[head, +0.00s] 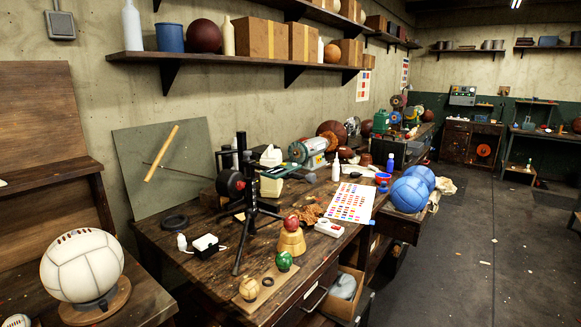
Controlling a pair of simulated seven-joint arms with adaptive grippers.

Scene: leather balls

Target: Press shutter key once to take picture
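A black stand with legs and a dark round head (231,183) stands on the wooden workbench (180,265); it may be the camera, but I cannot tell for sure. A small white box with a dark top (206,245) lies left of the stand. A flat white unit with small red marks (329,228) lies to the right, near the colour chart (351,203). Which of these bears the shutter key is too small to tell. Neither of my grippers shows in the head view.
A white ball (82,264) sits on a round wooden base at the left. Small balls (284,261) stand at the bench's front edge, and blue balls (409,194) at its right. A shelf (240,60) hangs above. The floor (460,250) at right is mostly clear.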

